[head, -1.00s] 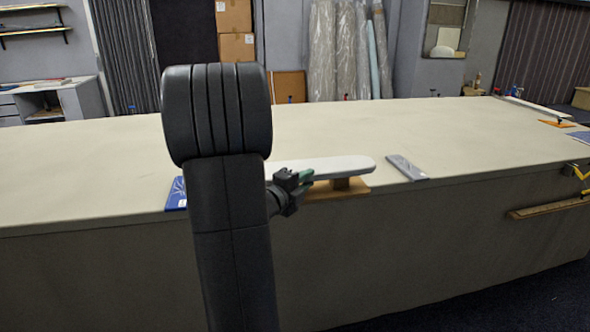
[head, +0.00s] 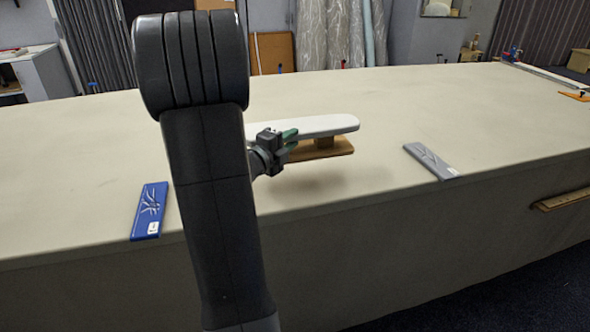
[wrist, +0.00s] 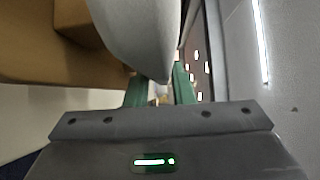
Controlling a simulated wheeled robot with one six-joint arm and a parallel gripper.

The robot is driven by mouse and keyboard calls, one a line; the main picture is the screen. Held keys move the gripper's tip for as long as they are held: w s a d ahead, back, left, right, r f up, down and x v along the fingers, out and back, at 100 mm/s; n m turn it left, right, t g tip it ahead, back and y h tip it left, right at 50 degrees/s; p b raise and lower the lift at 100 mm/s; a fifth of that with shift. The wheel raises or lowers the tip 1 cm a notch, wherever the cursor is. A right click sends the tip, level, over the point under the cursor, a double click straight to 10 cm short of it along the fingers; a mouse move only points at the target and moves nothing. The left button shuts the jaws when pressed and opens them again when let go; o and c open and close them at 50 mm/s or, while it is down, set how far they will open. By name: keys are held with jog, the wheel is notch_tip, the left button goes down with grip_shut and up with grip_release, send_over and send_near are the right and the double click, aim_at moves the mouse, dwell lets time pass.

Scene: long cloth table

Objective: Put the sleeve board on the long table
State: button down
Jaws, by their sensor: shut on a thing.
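The sleeve board (head: 325,125) has a long white padded top over a wooden base. My gripper (head: 284,141) is shut on it near its left part, and my arm hides its left end. The board is level over the long table (head: 450,110), with a soft shadow on the cloth below its base, so it looks held above the surface. In the wrist view the pale padded top (wrist: 145,35) comes down between the green fingers of my gripper (wrist: 158,92), with the brown base to its left.
A blue flat packet (head: 150,212) lies at the table's front edge on the left. A grey flat packet (head: 431,161) lies near the front edge on the right. The cloth between and behind them is clear. A wooden strip (head: 562,200) is on the table's front side.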

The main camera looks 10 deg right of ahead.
jog(key=shift+f, duration=4.55)
jog(key=shift+f, duration=0.15)
jog(key=c, duration=1.3)
grip_release()
jog(key=shift+o, duration=0.2)
jog(key=shift+s+r, duration=0.1)
jog(key=shift+r, duration=0.1)
jog(key=b+v, duration=0.2)
jog(key=v, duration=1)
jog(key=shift+f, duration=0.1)
